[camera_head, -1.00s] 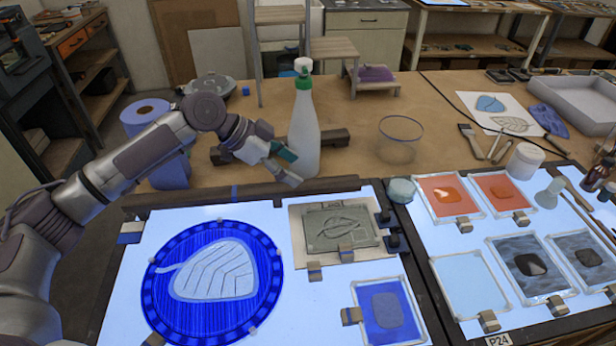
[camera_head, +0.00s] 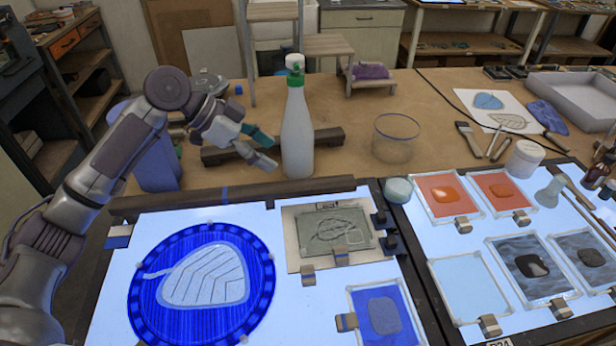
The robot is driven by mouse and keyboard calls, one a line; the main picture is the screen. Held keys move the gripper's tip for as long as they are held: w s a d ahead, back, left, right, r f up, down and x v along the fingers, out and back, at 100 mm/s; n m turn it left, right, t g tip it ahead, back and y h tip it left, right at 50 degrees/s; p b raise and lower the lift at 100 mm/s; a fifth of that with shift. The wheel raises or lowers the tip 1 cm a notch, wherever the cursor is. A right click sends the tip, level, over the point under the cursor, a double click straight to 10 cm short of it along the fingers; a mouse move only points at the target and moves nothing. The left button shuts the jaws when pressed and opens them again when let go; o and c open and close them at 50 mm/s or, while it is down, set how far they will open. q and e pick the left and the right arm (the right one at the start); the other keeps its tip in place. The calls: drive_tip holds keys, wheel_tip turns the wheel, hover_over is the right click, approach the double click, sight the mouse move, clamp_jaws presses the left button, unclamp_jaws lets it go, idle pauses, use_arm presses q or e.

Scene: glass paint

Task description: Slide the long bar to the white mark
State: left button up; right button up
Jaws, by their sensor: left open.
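A long dark wooden bar (camera_head: 290,188) lies along the back edge of the left light panel (camera_head: 110,290), with a strip of blue tape on its middle. A shorter dark bar (camera_head: 222,155) lies farther back on the table, partly hidden by my left gripper and a bottle. My left gripper (camera_head: 268,151) is open and empty, above the table between the two bars and just left of the bottle. It appears apart from both bars. I cannot make out a distinct white mark by the long bar. My right gripper is out of view.
A white bottle (camera_head: 298,135) with a green neck stands right behind the long bar. A clear glass jar (camera_head: 395,145) stands to its right. A blue roll (camera_head: 155,165) stands at left, partly behind my arm. A round blue leaf panel (camera_head: 150,300) lies in front.

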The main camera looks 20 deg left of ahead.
sight(315, 183)
use_arm(q)
drive_tip(key=shift+w+f, duration=0.15)
drive_tip(key=shift+d+f, duration=0.25)
drive_tip(key=shift+d, duration=0.1)
drive_tip(key=p+x, duration=0.3)
drive_tip(key=x, duration=0.8)
drive_tip(key=shift+w+d+f, duration=0.2)
drive_tip(key=shift+d+f, duration=0.25)
drive_tip(key=shift+f, duration=0.05)
clamp_jaws()
drive_tip(key=shift+s, duration=0.1)
